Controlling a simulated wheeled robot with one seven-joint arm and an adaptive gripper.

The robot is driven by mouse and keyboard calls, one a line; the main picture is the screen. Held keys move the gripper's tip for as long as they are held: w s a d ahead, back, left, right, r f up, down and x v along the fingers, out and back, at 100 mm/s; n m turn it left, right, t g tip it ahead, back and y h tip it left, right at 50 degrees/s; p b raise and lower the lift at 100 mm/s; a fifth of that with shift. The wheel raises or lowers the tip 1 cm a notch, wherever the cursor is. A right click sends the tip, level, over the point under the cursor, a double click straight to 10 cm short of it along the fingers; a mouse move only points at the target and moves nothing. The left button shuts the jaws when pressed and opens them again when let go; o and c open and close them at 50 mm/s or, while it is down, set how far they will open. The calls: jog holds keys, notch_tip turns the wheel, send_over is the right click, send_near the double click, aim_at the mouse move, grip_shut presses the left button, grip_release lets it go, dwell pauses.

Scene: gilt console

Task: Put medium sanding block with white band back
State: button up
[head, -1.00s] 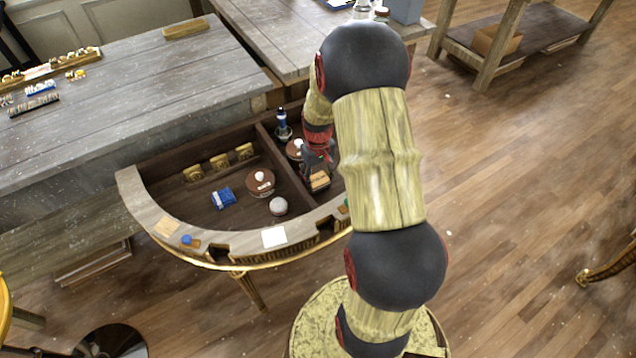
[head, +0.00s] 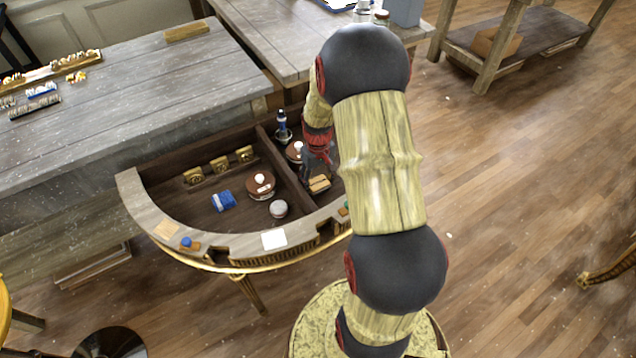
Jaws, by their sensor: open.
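My gripper (head: 314,172) is open over the right compartment of the curved console, with dark fingers pointing down. A tan block with a darker band (head: 319,184) lies just below and right of the fingers; I cannot tell whether they touch it. A blue block with a pale band (head: 222,201) lies on the floor of the larger left compartment, away from the gripper. The view is too small to tell which block is the medium sanding block with a white band. My arm hides the right end of the console (head: 150,209).
A dark divider (head: 283,165) separates the compartments.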

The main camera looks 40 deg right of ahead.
aim_at(318, 182)
jog(key=a+r+t+p, duration=0.15)
jog(key=a+r, duration=0.25)
jog(key=r, duration=0.7)
jog(key=a+r+p, duration=0.2)
jog(key=a+r, duration=0.2)
jog(key=r, duration=0.7)
jog(key=s+a+r+n+t, duration=0.1)
jog(key=s+a+r+t, duration=0.1)
jog(key=s+a+r, duration=0.4)
jog(key=s+a+r+n+t, duration=0.1)
jog(key=s+a+r+t, duration=0.1)
jog(key=s+a+r, duration=0.5)
jog(key=s+a, duration=0.1)
jog(key=a, duration=0.5)
jog(key=shift+s+r+n, duration=0.25)
jog(key=shift+n, duration=0.05)
jog(key=shift+d, duration=0.15)
